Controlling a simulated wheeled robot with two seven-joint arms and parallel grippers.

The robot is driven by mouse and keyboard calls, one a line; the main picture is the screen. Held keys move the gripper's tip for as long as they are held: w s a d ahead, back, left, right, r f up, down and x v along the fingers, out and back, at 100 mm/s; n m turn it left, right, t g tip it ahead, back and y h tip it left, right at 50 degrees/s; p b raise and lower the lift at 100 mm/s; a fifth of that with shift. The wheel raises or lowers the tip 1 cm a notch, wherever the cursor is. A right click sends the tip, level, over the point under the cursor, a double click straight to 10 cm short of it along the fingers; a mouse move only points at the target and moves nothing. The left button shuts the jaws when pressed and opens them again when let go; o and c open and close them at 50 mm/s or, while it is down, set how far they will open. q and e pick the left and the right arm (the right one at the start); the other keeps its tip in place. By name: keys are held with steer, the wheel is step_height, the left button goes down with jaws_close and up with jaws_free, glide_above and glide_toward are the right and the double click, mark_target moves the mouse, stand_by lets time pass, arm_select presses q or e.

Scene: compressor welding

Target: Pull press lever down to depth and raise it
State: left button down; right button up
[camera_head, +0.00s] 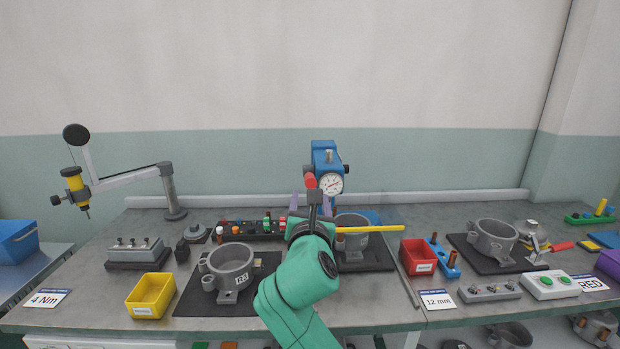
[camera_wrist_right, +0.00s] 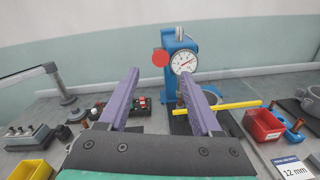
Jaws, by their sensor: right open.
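The blue press (camera_head: 326,157) stands at the back middle of the bench, with a round white dial gauge (camera_head: 331,183) on its front. The red knob (camera_head: 309,180) beside the dial looks like the end of the press lever; its shaft is hidden. In the right wrist view the press (camera_wrist_right: 181,42), dial (camera_wrist_right: 185,62) and red knob (camera_wrist_right: 160,59) are clear. My right gripper (camera_wrist_right: 160,85) is open and empty, its purple fingers pointing toward the press. The knob shows above and between the fingertips, apart from them. My left gripper is not in view.
A yellow bar (camera_head: 372,229) sticks out rightward beside my right wrist, over a grey housing (camera_head: 352,243). Another housing (camera_head: 231,266) and a yellow bin (camera_head: 151,295) stand left. A red bin (camera_head: 418,257) stands right. Space above the bench around the press is clear.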

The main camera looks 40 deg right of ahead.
mark_target(310, 174)
steer(key=p+x, duration=0.2)
steer(key=x, duration=1.2)
steer(key=shift+f, duration=0.1)
jaws_close()
stand_by(0.6)
